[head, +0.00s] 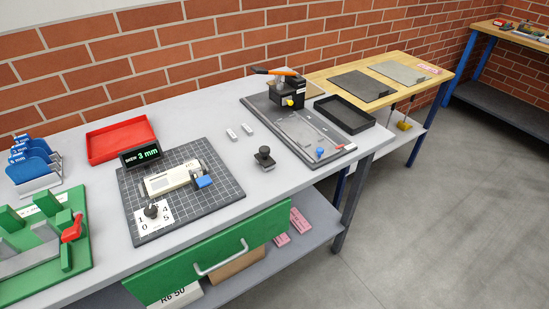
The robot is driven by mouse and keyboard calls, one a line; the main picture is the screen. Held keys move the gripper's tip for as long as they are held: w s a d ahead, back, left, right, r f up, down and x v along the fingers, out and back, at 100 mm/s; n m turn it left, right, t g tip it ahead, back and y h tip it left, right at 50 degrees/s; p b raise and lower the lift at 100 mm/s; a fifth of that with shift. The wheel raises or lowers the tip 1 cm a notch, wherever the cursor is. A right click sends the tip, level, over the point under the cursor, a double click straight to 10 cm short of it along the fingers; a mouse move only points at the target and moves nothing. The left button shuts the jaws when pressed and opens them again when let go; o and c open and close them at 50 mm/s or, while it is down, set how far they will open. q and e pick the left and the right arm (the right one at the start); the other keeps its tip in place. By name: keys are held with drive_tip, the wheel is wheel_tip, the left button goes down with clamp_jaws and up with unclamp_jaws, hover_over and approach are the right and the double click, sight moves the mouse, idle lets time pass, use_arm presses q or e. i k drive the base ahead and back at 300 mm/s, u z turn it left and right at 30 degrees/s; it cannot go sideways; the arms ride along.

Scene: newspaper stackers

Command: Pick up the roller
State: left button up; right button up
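No object is plainly recognisable as a roller from this viewpoint. A small black piece with a rounded top (264,157) stands alone on the grey bench top (230,214), right of the dark grid mat (226,194). On that mat lie a cream block (168,183), a small blue piece (203,181) at its right end, and a dark knob-like piece (152,211) on a white number card (163,222). I cannot tell whether one of these is the roller. Neither of my grippers is in view.
A red tray (119,138) and a "SKEW 3 mm" display (141,155) are behind the mat. A green fixture (82,252) is at left. A black machine with an orange lever (287,96) and a black tray (344,115) are at right. A green drawer (160,276) is below the front edge.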

sight(263, 157)
drive_tip(key=k, duration=0.65)
drive_tip(key=u, duration=0.35)
drive_tip(key=i, duration=1.05)
drive_tip(key=u, duration=0.5)
